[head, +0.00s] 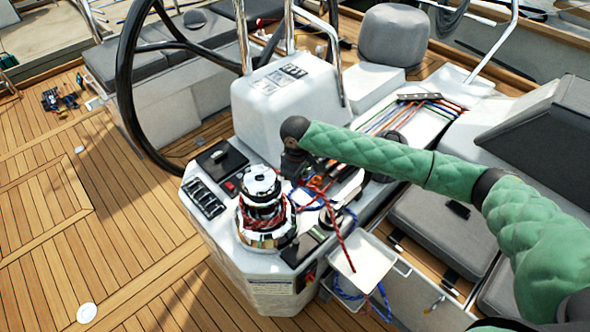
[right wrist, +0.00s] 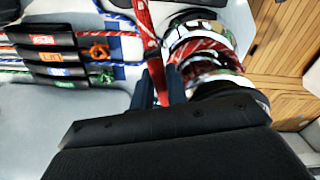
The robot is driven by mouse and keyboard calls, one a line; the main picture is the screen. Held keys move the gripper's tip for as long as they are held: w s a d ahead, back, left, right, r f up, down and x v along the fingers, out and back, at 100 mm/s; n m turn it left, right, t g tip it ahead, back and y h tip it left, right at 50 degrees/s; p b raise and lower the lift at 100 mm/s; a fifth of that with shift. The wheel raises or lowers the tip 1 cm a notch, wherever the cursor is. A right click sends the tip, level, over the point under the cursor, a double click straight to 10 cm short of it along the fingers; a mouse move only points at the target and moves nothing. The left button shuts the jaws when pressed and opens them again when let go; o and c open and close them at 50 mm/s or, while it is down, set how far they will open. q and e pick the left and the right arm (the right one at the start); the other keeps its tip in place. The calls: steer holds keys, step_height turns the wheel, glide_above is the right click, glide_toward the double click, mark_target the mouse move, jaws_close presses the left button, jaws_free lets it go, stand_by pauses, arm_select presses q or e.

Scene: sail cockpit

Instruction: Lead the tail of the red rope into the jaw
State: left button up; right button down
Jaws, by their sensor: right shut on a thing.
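The chrome winch (head: 265,222) stands on the white console, with red rope (head: 262,216) wound around its drum. Its top, where the jaw (head: 261,184) is, shows small; the jaw's groove cannot be made out clearly. My right gripper (head: 297,178) points down just right of the winch top, its fingertips partly lost among ropes. In the right wrist view, its dark fingers (right wrist: 159,90) are shut on the red rope (right wrist: 146,28), right beside the winch (right wrist: 207,52). In the head view, a red length hangs down over the tray. My left gripper is out of view.
Rope clutches with coloured labels (right wrist: 45,40) lie beside the winch. A white tray (head: 372,262) sticks out at the console's front, with blue rope hanging below. A black steering wheel (head: 127,75) stands behind left.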

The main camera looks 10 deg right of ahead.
steer(key=shift+s+r, duration=0.15)
steer(key=shift+s, duration=0.1)
steer(key=shift+m, duration=0.3)
steer(key=shift+s+p, duration=0.1)
steer(key=shift+p, duration=0.2)
steer(key=shift+s+p, duration=0.15)
steer(key=shift+p, duration=0.2)
steer(key=shift+s+a+m+p, duration=0.1)
steer(key=shift+s+m+p, duration=0.75)
steer(key=shift+s+m, duration=0.4)
steer(key=shift+w, duration=0.2)
